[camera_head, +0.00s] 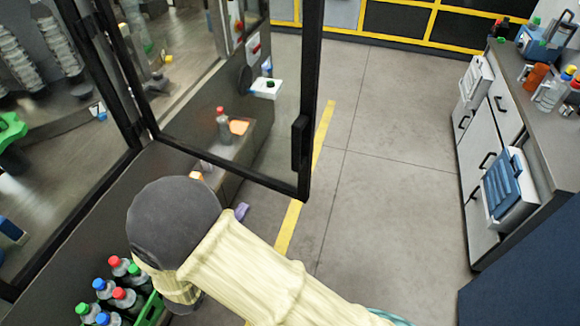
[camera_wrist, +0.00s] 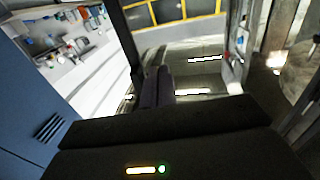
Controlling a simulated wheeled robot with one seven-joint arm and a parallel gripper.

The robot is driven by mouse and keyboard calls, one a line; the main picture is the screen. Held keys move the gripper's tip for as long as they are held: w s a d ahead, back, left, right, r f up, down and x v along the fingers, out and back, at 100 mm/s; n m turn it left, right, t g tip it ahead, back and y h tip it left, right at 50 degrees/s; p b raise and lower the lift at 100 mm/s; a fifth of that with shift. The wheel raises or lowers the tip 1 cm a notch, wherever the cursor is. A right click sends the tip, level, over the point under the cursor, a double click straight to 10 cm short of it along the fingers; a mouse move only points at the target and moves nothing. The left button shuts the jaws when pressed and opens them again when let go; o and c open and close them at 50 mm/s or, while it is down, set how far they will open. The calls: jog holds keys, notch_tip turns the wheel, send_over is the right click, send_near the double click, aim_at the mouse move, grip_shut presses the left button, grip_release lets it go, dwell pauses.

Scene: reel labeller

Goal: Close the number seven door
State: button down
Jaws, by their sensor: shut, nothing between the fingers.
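A glass door with a black frame (camera_head: 312,75) stands open in the head view, swung out from the machine at the left. Its black handle (camera_head: 299,142) is on the free edge. My gripper is mostly hidden behind the arm there; a small purple tip (camera_head: 241,211) shows. In the wrist view my gripper's dark fingers (camera_wrist: 157,88) are together and empty. I cannot tell whether they touch the door.
A green crate (camera_head: 150,308) of bottles with coloured caps is at lower left. A cabinet with a worktop (camera_head: 535,95) is at right. The grey floor (camera_head: 385,150) between is clear.

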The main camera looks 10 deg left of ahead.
jog(key=shift+w+d, duration=0.25)
jog(key=shift+w, duration=0.05)
jog(key=shift+w+h, duration=0.1)
jog(key=shift+h, duration=0.2)
jog(key=p, duration=0.6)
send_near(278, 164)
jog(key=x, duration=0.6)
jog(key=shift+r, duration=0.15)
jog(key=shift+w+d, duration=0.2)
jog(key=shift+w, duration=0.25)
